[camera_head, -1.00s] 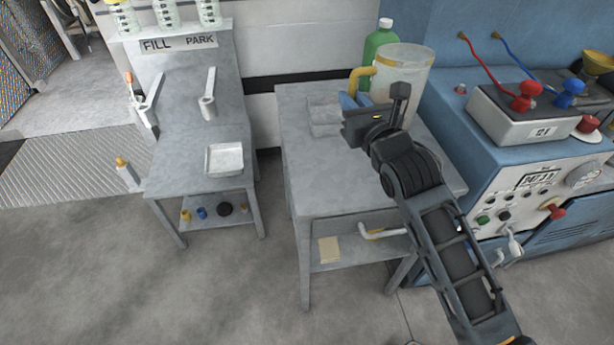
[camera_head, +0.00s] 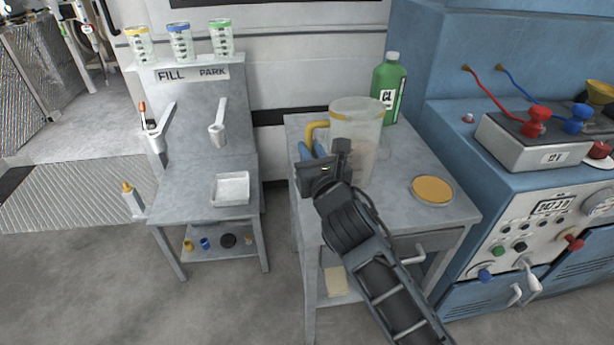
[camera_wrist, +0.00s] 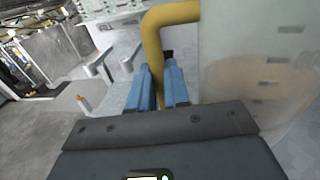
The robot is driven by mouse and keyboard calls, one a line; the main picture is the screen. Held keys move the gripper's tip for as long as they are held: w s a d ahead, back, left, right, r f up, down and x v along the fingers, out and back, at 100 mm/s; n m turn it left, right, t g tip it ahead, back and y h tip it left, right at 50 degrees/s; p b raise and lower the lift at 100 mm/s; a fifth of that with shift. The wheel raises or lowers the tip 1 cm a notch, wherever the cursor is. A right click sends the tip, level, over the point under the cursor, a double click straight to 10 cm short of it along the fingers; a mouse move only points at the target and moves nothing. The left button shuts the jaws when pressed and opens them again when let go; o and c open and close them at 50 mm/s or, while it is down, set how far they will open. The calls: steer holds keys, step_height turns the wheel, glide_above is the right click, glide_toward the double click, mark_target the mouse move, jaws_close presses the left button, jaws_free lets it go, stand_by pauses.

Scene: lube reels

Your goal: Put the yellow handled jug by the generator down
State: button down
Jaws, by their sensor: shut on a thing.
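The jug (camera_head: 365,120) is clear and pale, with a yellow handle (camera_head: 317,127) on its left side. It is upright over the grey table next to the blue generator (camera_head: 560,225). My gripper (camera_head: 311,152) is shut on the handle with its blue fingers. In the wrist view the blue fingers (camera_wrist: 158,88) are on either side of the yellow handle (camera_wrist: 153,45), and the jug wall (camera_wrist: 255,60) fills the right. My wrist hides the jug's base in the head view, so I cannot tell whether it touches the tabletop.
A green bottle (camera_head: 389,90) stands behind the jug on the table (camera_head: 415,155). An orange round disc (camera_head: 432,190) lies at the right of the tabletop. A lower bench (camera_head: 190,190) with a white tray (camera_head: 231,189) stands at the left, with a gap between.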

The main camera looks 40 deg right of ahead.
steer(key=shift+w+a+f+b, duration=0.15)
steer(key=shift+f+b, duration=0.3)
steer(key=shift+f, duration=0.6)
steer(key=shift+w+a+f+b, duration=0.15)
steer(key=shift+f+b, duration=0.3)
steer(key=shift+f, duration=0.8)
steer(key=c, duration=1.1)
jaws_free()
steer(key=b+v, duration=0.1)
steer(key=v, duration=1.1)
